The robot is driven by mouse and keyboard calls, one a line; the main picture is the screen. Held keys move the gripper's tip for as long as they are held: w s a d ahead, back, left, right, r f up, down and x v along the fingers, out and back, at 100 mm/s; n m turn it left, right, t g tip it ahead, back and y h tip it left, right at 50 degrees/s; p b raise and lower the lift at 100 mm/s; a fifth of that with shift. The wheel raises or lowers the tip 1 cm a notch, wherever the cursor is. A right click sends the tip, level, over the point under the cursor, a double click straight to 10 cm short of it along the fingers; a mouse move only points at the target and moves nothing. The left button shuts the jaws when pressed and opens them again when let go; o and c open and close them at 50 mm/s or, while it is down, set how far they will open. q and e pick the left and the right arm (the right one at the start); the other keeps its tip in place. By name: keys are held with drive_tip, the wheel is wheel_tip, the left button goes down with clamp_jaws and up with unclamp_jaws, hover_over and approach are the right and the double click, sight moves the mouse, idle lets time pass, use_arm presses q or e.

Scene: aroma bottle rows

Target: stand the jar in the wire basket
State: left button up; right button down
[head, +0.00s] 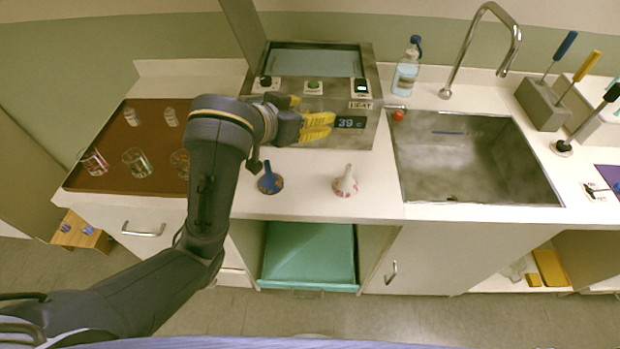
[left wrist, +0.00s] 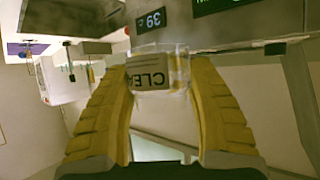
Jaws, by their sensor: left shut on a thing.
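My left gripper (head: 314,111) is in front of the grey heated bath (head: 357,143), by its control panel with the 39 display. In the left wrist view its yellow fingers are shut on the clear glass jar (left wrist: 178,66), one finger on each side. The jar carries a label whose visible letters read "CLEA", upside down in that view. In the head view the jar cannot be made out at the fingers. I cannot make out a wire basket in either view. My right gripper is not in view.
A brown tray (head: 85,177) with several clear glasses is at the left. A blue funnel-shaped item (head: 270,180) and a white-pink one (head: 345,182) stand on the counter below the bath. A blue-capped bottle (head: 406,72) and the sink (head: 470,158) are to the right.

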sight(308, 183)
use_arm(q)
wheel_tip(308, 183, down, 19)
drive_tip(key=shift+a+f, duration=0.1)
drive_tip(key=shift+f, duration=0.05)
idle(0.6)
drive_tip(key=shift+f, duration=0.15)
drive_tip(key=o, duration=1.2)
